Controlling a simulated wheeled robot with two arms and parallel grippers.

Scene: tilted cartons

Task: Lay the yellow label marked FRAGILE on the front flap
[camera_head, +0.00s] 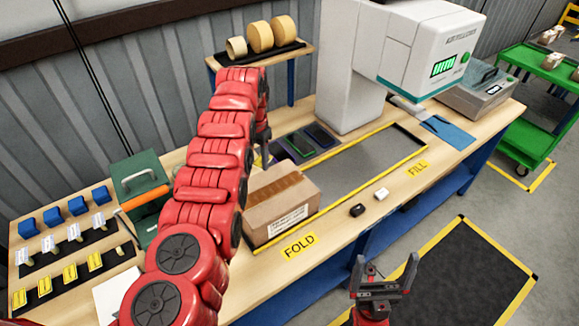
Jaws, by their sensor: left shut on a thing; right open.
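The brown carton (268,222) sits on the bench behind the FOLD sign (299,246), with a darker tape strip on top and a white label (288,220) on its front side. I cannot make out a separate front flap. Several yellow labels (69,273) stand in the dark rack at the left; their print is too small to read. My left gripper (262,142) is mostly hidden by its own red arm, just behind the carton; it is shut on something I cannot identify. My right gripper (383,274) is open and empty in front of the bench.
A green box (140,178) with an orange edge stands left of my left arm. Tape rolls (260,36) sit on a back shelf. A white machine (420,45) stands at the rear right. A black and a white small item (381,193) lie near the front edge.

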